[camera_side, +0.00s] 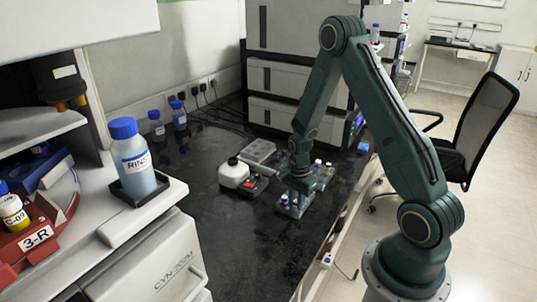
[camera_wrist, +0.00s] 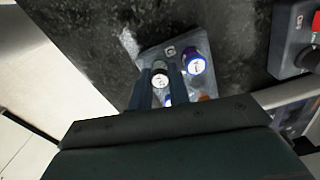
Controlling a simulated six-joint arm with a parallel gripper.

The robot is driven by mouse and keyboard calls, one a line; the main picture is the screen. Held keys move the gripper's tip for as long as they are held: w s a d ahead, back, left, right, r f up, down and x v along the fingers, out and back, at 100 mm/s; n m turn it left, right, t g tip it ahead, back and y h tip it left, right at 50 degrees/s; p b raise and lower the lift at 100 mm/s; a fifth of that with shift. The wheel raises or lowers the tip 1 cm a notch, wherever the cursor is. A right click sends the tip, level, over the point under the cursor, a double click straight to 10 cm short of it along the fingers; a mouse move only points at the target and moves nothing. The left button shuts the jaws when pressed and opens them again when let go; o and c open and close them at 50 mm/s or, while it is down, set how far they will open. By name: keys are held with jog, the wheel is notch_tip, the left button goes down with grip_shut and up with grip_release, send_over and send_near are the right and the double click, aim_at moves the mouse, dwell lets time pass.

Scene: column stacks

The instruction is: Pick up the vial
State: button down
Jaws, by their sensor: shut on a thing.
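A small grey rack (camera_wrist: 150,52) stands on the dark bench; it also shows in the side view (camera_side: 291,210), under my gripper (camera_side: 296,186). In the wrist view my gripper (camera_wrist: 161,72) has its two fingers on either side of a vial with a pale, dark-ringed top (camera_wrist: 160,80), and is shut on it. The vial is at the rack; I cannot tell whether its base is still seated. A blue vial with a white top (camera_wrist: 194,64) stands to its right. Another blue-and-white top (camera_wrist: 168,100) and an orange one (camera_wrist: 203,98) are partly hidden by my gripper.
A dark device with a red part (camera_wrist: 295,35) is at the right in the wrist view. The bench front is clear.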

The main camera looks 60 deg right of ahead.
aim_at(296, 201)
notch_tip(296, 201, up, 20)
dwell(0.8)
jog(key=shift+f, duration=0.1)
jog(key=c, duration=2)
grip_release()
jog(key=shift+c, duration=0.8)
jog(key=w+d+f, duration=0.1)
jog(key=w+f, duration=0.2)
jog(key=w, duration=1)
jog(key=w+d+f, duration=0.2)
jog(key=w+f, duration=0.1)
jog(key=w, duration=1.1)
jog(key=shift+d, duration=0.1)
